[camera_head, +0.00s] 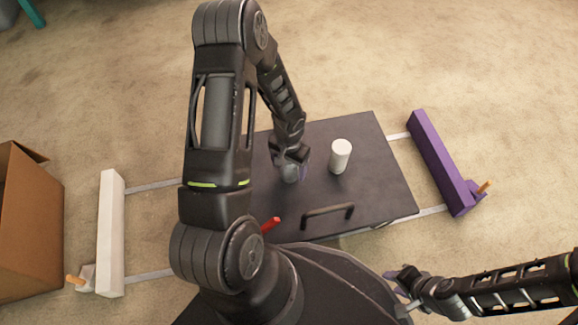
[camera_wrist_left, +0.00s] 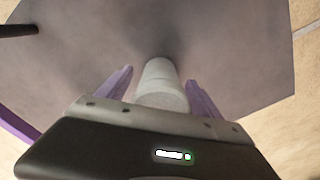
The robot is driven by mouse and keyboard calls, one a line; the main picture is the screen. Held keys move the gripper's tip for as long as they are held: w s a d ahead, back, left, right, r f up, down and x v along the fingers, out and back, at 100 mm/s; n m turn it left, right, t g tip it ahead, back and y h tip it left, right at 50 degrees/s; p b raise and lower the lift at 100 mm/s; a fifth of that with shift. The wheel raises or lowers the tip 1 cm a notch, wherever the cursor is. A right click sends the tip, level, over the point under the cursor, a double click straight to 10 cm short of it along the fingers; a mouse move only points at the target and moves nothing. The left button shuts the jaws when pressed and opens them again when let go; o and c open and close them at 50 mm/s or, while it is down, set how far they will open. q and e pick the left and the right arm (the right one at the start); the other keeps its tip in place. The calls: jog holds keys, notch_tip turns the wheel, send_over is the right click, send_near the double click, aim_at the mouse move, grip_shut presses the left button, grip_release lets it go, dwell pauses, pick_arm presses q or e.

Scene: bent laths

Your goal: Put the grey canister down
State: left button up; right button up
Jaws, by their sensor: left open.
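The grey canister (camera_wrist_left: 160,85) is between the two purple fingers of my left gripper (camera_wrist_left: 160,92) in the left wrist view, over the dark panel (camera_wrist_left: 225,50). The fingers are open, with a gap on each side of it.
A white cylinder (camera_head: 340,156) stands on the panel right of my left gripper. A black handle (camera_head: 328,212) is near the front edge. A white bar (camera_head: 111,230) and a purple bar (camera_head: 437,160) lie at either side, joined by pale laths. A cardboard box (camera_head: 25,225) stands far left.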

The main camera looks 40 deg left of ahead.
pick_arm(q)
notch_tip(320, 180, up, 12)
jog(key=p, duration=0.5)
jog(key=shift+d+f, duration=0.1)
dwell(0.4)
